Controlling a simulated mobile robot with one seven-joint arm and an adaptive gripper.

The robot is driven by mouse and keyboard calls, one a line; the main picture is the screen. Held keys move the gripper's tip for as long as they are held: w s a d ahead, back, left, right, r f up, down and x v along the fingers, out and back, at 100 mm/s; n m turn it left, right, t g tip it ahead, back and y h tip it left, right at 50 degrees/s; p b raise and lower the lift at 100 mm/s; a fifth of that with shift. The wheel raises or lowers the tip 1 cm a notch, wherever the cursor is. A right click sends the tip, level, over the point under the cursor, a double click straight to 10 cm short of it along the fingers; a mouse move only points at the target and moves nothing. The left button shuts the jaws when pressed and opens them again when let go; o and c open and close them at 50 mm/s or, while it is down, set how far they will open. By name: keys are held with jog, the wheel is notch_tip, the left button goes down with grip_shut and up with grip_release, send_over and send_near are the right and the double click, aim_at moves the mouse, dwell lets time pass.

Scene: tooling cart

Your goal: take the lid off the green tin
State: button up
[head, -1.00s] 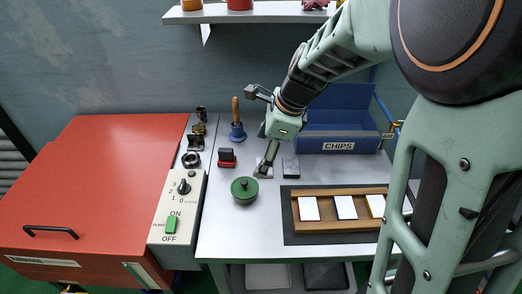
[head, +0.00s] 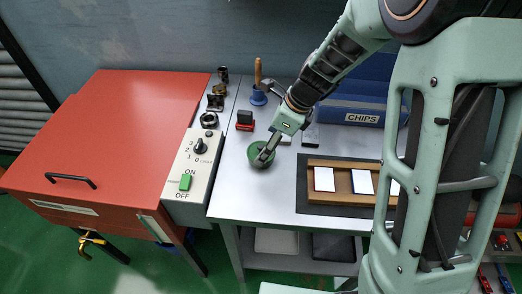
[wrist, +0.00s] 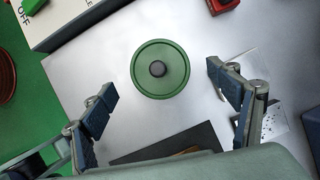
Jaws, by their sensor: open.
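The green tin (head: 256,160) stands on the grey cart top, partly hidden by my gripper in the head view. In the wrist view its round green lid (wrist: 175,84) is on it, with a dark knob (wrist: 157,69) in the middle. My gripper (wrist: 164,92) is open and empty, its fingers spread wide on either side of the lid's near side and apart from it. In the head view my gripper (head: 266,158) points down over the tin; the height between them is hard to tell.
A control box (head: 190,172) with a green switch is left of the tin. A red and black block (head: 245,121) and a blue-based tool (head: 258,96) stand behind. A wooden tray (head: 347,198) with white cards lies right; a blue chips bin (head: 345,105) stands behind it.

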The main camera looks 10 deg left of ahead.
jog(key=shift+x, duration=0.95)
jog(key=c, duration=1)
jog(key=shift+c, duration=0.2)
jog(key=shift+r, duration=0.1)
